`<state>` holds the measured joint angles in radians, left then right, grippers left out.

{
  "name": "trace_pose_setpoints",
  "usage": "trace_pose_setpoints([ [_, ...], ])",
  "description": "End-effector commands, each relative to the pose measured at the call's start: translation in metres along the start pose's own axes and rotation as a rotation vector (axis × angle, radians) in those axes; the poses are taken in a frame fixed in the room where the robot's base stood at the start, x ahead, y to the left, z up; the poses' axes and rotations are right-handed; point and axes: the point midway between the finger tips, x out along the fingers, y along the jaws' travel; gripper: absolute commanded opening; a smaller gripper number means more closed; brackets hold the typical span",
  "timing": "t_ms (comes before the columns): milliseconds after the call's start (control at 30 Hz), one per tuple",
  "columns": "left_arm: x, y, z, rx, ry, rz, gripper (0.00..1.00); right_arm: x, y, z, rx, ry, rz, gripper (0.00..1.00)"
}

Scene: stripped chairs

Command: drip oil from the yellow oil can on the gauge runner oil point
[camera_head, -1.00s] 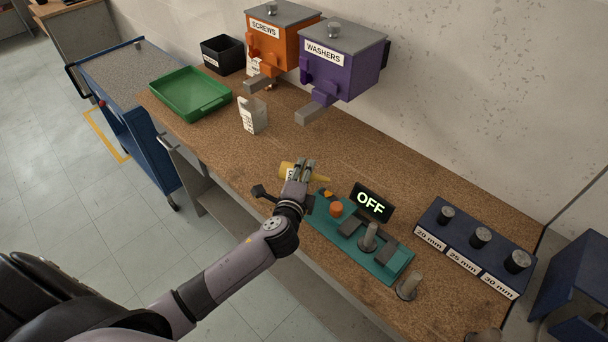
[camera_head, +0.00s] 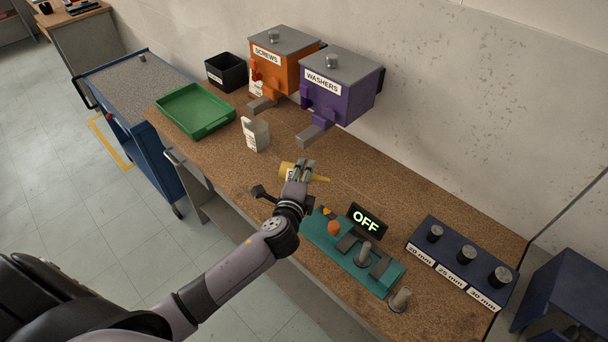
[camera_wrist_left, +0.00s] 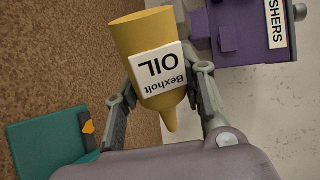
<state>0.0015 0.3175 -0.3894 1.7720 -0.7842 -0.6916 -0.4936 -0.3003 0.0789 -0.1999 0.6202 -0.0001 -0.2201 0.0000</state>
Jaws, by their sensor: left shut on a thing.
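My left gripper (camera_head: 300,172) is shut on the yellow oil can (camera_head: 286,170), with its thin spout (camera_head: 321,179) pointing right. In the left wrist view the can (camera_wrist_left: 142,34) sits between the fingers, its "Bexholt OIL" label upside down and spout pointing down the picture. The teal gauge (camera_head: 316,230) lies in front of and right of the gripper, with an orange knob (camera_head: 334,228), a small orange part (camera_head: 326,211) and an OFF display (camera_head: 366,219). Which spot is the oil point I cannot tell. The can is apart from the gauge. My right gripper is out of view.
A blue block with several posts (camera_head: 462,262) stands right of the gauge. A white carton (camera_head: 256,134), green tray (camera_head: 194,108), black bin (camera_head: 227,72) and orange and purple dispensers (camera_head: 338,90) stand farther back. The bench between carton and gauge is mostly clear.

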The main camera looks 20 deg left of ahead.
Motion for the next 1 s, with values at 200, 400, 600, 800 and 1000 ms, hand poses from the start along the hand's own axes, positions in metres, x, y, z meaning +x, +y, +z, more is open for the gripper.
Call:
trace_pose_setpoints([
  [200, -0.002, -0.009, 0.0, 0.0, 0.0, -0.001, 0.0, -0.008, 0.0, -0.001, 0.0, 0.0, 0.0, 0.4],
  [400, -0.002, -0.007, 0.001, -0.034, 0.008, 0.0, 0.0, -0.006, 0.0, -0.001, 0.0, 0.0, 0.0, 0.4],
  [600, -0.002, -0.005, 0.001, -0.348, 0.086, -0.001, 0.0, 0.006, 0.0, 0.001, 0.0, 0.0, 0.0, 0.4],
  [800, -0.002, -0.009, 0.0, -0.429, 0.108, -0.002, 0.0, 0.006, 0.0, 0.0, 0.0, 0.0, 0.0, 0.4],
  [1000, -0.002, -0.007, 0.001, -0.469, 0.118, -0.001, 0.0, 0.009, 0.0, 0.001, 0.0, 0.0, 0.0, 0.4],
])
